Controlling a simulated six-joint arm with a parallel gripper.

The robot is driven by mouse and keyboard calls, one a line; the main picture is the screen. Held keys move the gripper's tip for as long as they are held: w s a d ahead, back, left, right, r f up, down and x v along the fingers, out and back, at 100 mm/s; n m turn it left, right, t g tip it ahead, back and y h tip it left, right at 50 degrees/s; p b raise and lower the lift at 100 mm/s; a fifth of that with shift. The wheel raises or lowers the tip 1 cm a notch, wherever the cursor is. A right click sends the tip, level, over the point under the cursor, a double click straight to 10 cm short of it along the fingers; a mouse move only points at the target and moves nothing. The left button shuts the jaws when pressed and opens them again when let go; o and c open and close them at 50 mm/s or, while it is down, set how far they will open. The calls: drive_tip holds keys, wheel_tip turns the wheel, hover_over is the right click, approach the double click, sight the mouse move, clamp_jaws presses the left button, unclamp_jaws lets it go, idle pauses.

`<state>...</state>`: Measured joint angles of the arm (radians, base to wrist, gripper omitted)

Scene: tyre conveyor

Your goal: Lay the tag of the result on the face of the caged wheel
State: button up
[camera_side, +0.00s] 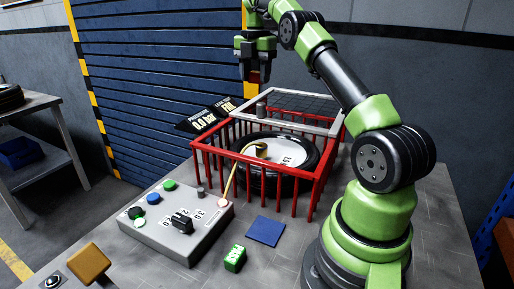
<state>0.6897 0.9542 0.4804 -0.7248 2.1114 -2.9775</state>
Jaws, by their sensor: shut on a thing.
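The wheel (243,181), a black tyre with a pale face (285,151), lies flat inside a red barred cage (206,160). My gripper (254,80) is above and behind the cage's far left side, shut on a small red block (255,77) that its fingers partly hide. The red block is well apart from the wheel. A green block with white lettering (235,258), too small to read, stands on the table in front. Two dark displays stand behind the cage's left: one (203,122) reads 0.0 bar, the other (229,106) has short yellow lettering.
A grey-framed lid (296,95) with a small knob is at the cage's back. A yellow hose (231,176) runs from the control box (190,250) to the wheel. A blue square (265,232) lies in front of the cage. A brown pad (90,263) is at front left.

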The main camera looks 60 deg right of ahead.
sight(256, 140)
wheel_tip(256, 140, down, 18)
drive_tip(key=shift+r, duration=0.1)
idle(0.5)
drive_tip(key=shift+f, duration=0.7)
drive_tip(key=o, duration=1)
drive_tip(key=shift+a, duration=0.1)
drive_tip(key=shift+c, duration=0.2)
